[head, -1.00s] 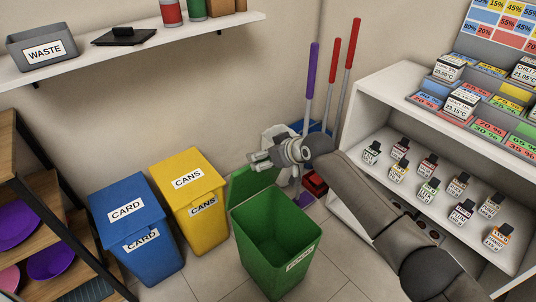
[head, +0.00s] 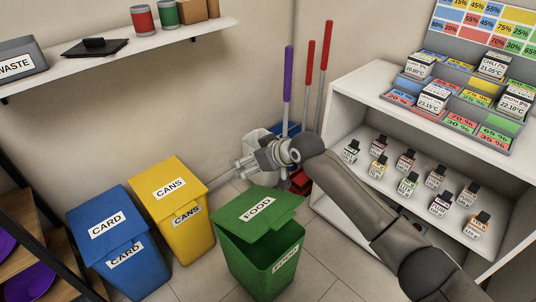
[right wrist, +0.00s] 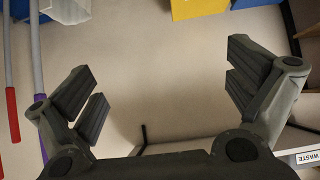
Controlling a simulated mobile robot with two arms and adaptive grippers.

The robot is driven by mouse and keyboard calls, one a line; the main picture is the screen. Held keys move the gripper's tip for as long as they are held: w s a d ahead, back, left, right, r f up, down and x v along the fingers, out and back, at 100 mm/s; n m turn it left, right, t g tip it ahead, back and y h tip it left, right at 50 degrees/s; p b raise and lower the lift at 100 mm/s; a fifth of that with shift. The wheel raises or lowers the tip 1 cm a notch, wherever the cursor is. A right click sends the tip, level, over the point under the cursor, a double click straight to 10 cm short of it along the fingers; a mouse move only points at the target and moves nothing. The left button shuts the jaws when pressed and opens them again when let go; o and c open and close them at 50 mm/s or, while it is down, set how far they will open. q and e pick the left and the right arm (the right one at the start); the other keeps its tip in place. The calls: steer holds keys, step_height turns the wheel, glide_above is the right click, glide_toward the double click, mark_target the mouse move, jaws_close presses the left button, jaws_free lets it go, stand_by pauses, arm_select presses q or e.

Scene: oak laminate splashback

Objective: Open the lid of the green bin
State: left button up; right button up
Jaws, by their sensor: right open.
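The green bin (head: 262,270) stands on the floor at the lower middle of the head view, with a FOOD label on its front. Its green lid (head: 250,212), also labelled FOOD, covers most of the top. The lid sits tilted, with a dark gap between it and the rim at the front. My right gripper (head: 241,170) is above and behind the lid, apart from it, open and empty. In the right wrist view its two fingers (right wrist: 160,90) are spread wide with nothing between them. The green bin does not show there. My left gripper is not in view.
A yellow CANS bin (head: 172,223) and a blue CARD bin (head: 115,243) stand to the left. Long-handled tools (head: 288,78) lean behind my gripper. A white shelf unit (head: 335,112) with small bottles is at right. A wall shelf (head: 150,47) is above the bins.

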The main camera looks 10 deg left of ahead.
steer(key=v, duration=0.8)
steer(key=shift+s+d+r, duration=0.15)
steer(key=shift+d+r, duration=0.05)
